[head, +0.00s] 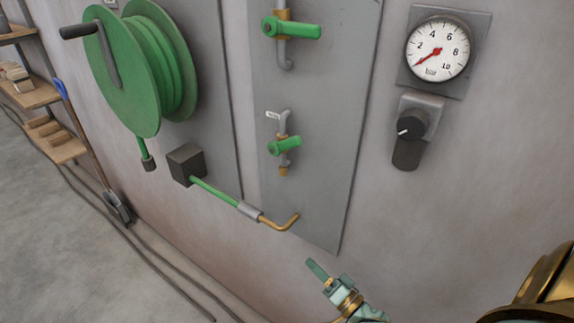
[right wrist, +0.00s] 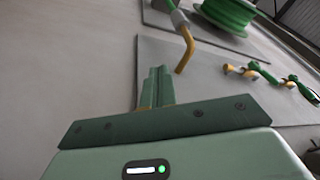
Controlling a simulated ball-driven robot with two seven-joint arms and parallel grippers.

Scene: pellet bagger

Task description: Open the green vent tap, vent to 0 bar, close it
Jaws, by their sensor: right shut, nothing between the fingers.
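Two green-handled taps are on the grey wall panel (head: 330,100): an upper tap (head: 291,29) and a lower tap (head: 285,146). My right gripper (head: 317,270) is shut and empty, below the panel and apart from both taps. It also shows in the right wrist view (right wrist: 157,88), with the taps (right wrist: 256,72) off to the right. My left gripper is out of view.
A green hose reel (head: 145,65) is at upper left. A green hose with a bent brass nozzle (head: 280,222) sticks out from a dark block (head: 186,164), between the gripper and the lower tap. A black knob (head: 410,127) is below the gauge. Shelves (head: 40,95) stand far left.

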